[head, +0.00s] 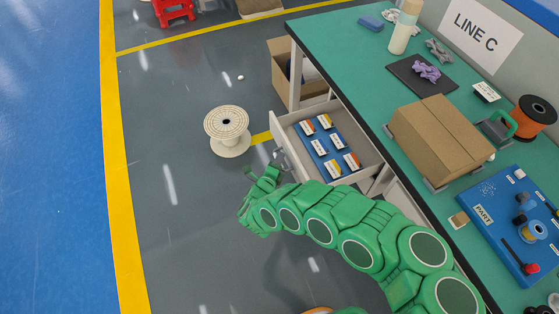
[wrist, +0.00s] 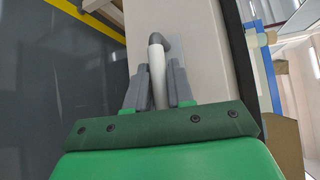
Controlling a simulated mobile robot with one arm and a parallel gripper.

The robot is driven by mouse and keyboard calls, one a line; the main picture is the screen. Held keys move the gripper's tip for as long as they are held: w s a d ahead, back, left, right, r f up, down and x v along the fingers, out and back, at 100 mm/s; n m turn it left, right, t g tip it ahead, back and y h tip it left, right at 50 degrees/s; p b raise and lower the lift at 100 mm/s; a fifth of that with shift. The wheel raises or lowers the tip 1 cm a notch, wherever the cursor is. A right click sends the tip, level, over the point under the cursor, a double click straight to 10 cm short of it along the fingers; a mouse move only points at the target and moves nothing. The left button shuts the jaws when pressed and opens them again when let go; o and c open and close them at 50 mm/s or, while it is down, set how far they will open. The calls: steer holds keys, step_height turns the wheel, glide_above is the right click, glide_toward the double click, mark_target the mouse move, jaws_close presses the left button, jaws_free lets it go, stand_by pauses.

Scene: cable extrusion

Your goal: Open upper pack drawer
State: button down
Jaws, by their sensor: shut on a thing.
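The upper pack drawer (head: 284,137) is a pale drawer under the green-topped bench, and it stands pulled out. A blue tray (head: 318,146) with several small labelled boxes lies inside it. My green gripper (head: 277,164) is at the drawer's front, on its left side in the head view. In the wrist view my gripper's grey fingers (wrist: 158,88) are on both sides of the drawer's grey handle (wrist: 156,58), shut on it. The pale drawer front (wrist: 205,45) fills the middle of that view.
A cream cable spool (head: 228,131) stands on the grey floor left of the drawer. A cardboard box (head: 284,60) sits under the bench's far end. The bench top (head: 350,45) carries a closed carton (head: 440,138) and a blue board (head: 505,215). Floor left of the spool is clear.

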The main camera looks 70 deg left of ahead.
steer(key=c, duration=1.1)
jaws_free()
steer(key=shift+s+d, duration=0.1)
steer(key=shift+s, duration=0.05)
steer(key=shift+v, duration=3.75)
